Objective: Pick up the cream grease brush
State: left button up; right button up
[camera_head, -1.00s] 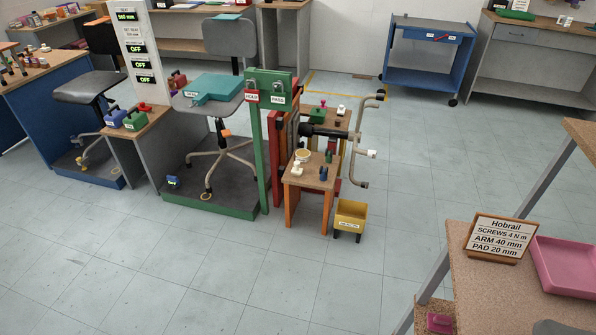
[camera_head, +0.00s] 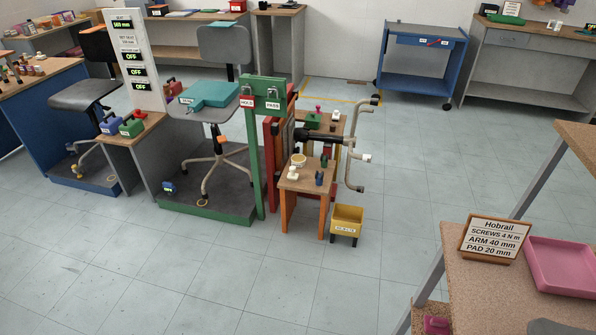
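I cannot clearly pick out the cream grease brush. A small wooden table (camera_head: 306,186) in the middle of the head view holds several small items. Among them are a round cream-topped tin or pot (camera_head: 298,160), a small whitish item (camera_head: 292,173) and a small dark blue item (camera_head: 319,178). They are too small to tell whether one is the brush.
A green gate-like frame (camera_head: 256,150) and a grey chair on a green-edged platform (camera_head: 210,205) stand left of the small table. A yellow bin (camera_head: 346,222) stands at its front right. A sign (camera_head: 490,238) and pink tray (camera_head: 563,268) occupy the right bench. The front floor is clear.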

aim_at(292, 176)
jog(key=i+j, duration=0.25)
jog(key=i, duration=0.6)
jog(key=i+j+u, duration=0.1)
jog(key=i, duration=0.65)
jog(key=j, duration=0.1)
